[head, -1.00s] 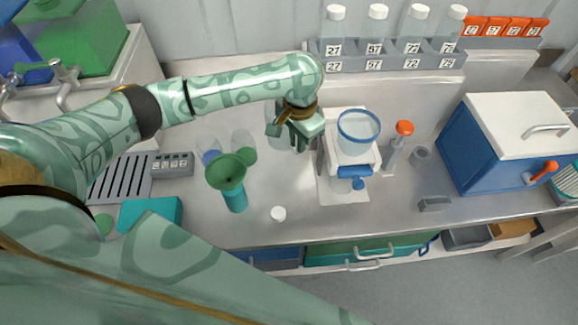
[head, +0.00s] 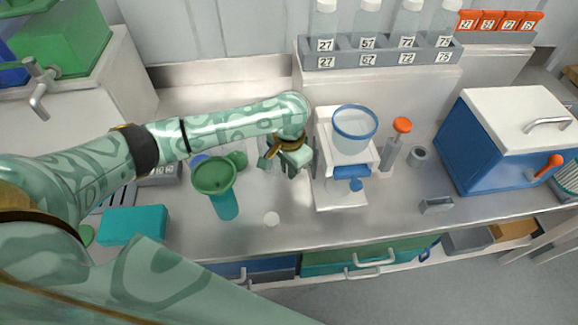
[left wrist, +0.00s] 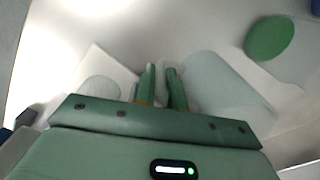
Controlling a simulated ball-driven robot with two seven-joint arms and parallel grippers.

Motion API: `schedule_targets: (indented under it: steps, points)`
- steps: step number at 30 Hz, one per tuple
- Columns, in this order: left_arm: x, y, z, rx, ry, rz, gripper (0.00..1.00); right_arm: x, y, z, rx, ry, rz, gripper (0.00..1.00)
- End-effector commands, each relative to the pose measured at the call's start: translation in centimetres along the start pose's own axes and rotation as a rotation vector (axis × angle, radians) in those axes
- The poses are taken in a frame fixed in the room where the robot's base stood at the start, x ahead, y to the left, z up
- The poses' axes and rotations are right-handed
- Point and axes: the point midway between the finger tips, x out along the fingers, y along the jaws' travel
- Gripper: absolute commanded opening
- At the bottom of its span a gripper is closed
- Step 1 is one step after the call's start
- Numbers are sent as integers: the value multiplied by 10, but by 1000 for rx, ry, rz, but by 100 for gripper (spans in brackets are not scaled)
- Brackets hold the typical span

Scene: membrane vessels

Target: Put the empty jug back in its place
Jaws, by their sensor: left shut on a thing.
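My left gripper (head: 287,158) is low over the counter, just left of the white stand with the blue-rimmed vessel. Its fingers also show in the left wrist view (left wrist: 161,88), close together and shut on a thin part of a pale, see-through vessel, which I take to be the jug (left wrist: 228,88). In the head view the jug is mostly hidden by the gripper. I cannot tell whether it touches the counter or what is inside it. My right gripper is not in view.
The white stand (head: 343,196) bears a blue-rimmed vessel (head: 354,130). A green funnel (head: 213,174) sits on a teal bottle left of my gripper. A rack (head: 375,52) holds several numbered bottles at the back. A blue box (head: 490,150) stands right. Counter in front is mostly clear.

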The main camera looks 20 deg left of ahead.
Motion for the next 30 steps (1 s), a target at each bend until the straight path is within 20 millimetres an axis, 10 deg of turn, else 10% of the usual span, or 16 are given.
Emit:
schedule_targets:
  steps: [3,13,30]
  points:
    - [0,0,0,0,0,0,34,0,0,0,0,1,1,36]
    - [-2,0,0,1,1,1,34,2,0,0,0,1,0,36]
    - [-116,0,0,1,1,-1,34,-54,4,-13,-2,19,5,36]
